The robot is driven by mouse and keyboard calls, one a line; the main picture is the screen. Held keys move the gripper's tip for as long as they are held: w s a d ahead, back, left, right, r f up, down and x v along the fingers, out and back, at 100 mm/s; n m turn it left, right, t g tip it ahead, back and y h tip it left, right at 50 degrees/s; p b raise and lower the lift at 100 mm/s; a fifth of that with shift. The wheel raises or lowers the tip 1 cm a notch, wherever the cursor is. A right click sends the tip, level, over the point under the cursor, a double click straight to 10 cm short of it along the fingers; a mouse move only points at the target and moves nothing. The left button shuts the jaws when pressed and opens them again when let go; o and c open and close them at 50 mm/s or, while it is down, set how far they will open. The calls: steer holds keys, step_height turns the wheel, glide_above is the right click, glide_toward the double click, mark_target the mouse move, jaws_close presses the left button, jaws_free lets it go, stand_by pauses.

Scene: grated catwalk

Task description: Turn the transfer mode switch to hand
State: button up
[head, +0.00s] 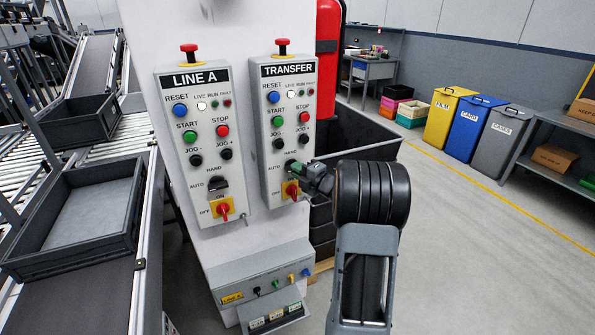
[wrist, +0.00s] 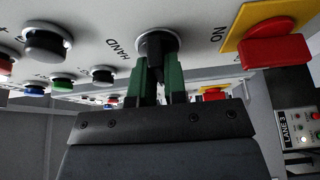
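The TRANSFER panel (head: 288,69) is a grey box on the right of a white column, with a blue reset, green start, red stop and two black jog buttons. Its black mode switch (head: 290,164) sits below them, under the HAND label and right of the AUTO label. My gripper (wrist: 158,75) reaches it from the right in the head view. In the wrist view its two green fingers lie on both sides of the black switch handle (wrist: 156,45) and appear closed on it. HAND is printed just left of the knob there. The fingers partly hide the handle, so its exact pointing is unclear.
A red switch on a yellow plate (head: 291,191) sits close below the mode switch. The similar LINE A panel (head: 201,79) stands to the left. A red emergency button (head: 283,46) tops the TRANSFER panel. A conveyor with trays (head: 70,225) runs on the left; the right floor is open.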

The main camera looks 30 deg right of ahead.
jaws_close()
steer(key=shift+f, duration=0.1)
steer(key=shift+a+f+m+t+h+b, duration=0.1)
steer(key=shift+m+t+h+b, duration=0.95)
steer(key=shift+m+b, duration=2.3)
steer(key=shift+a+f+m+t+h+b, duration=0.15)
steer(key=shift+m+t+h+b, duration=0.4)
steer(key=shift+m+h+b, duration=1.85)
steer(key=shift+a+f+m+t+h+b, duration=0.2)
steer(key=shift+m+t+b, duration=0.6)
steer(key=shift+m+b, duration=3.55)
steer(key=m+p, duration=0.2)
steer(key=shift+d+r+m+h, duration=0.15)
steer(key=shift+m+h, duration=0.1)
steer(key=shift+m, duration=0.05)
steer(key=o, duration=0.6)
jaws_free()
steer(key=shift+c, duration=0.2)
